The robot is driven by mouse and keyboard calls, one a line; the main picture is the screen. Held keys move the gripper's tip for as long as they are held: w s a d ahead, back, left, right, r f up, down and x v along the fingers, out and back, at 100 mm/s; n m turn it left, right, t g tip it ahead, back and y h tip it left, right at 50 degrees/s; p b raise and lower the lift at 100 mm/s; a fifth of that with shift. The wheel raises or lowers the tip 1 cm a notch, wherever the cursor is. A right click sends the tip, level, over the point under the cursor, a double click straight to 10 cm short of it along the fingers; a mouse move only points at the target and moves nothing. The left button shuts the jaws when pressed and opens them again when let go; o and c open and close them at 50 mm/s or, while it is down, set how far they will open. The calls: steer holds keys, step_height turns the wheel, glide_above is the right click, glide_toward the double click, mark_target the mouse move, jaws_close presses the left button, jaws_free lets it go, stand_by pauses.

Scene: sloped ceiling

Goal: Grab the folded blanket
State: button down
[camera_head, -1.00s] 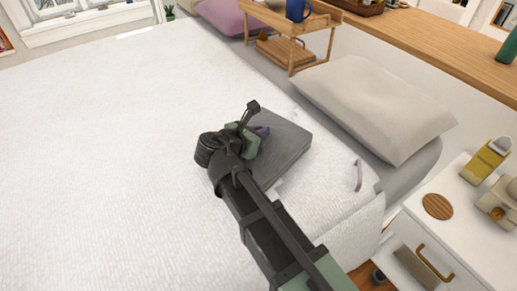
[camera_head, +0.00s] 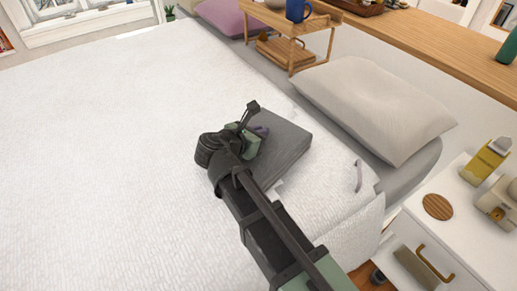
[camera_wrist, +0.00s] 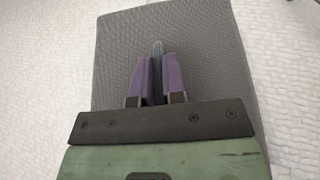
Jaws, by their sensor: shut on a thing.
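The folded blanket (camera_head: 285,147) is a grey, flat, squarish bundle lying on the white bed. It also shows in the wrist view (camera_wrist: 205,45), filling the middle behind my gripper. My gripper (camera_wrist: 158,62) has purple fingers, close together over the blanket, with a thin grey fold pinched between them. In the head view, my gripper (camera_head: 262,131) is at the blanket's upper left part, and my arm covers the blanket's left side. The blanket appears to rest on the bed still; any gap beneath it cannot be seen.
The white bed cover (camera_head: 100,140) is wide and clear to the left. A light grey pillow (camera_head: 375,105) lies right of the blanket. A wooden tray table (camera_head: 290,35) with a blue mug (camera_head: 297,10) stands behind. A white nightstand (camera_head: 460,225) is at the lower right.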

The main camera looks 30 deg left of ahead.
step_height(320, 180, up, 20)
steer(key=p, duration=2)
steer(key=shift+w, duration=0.1)
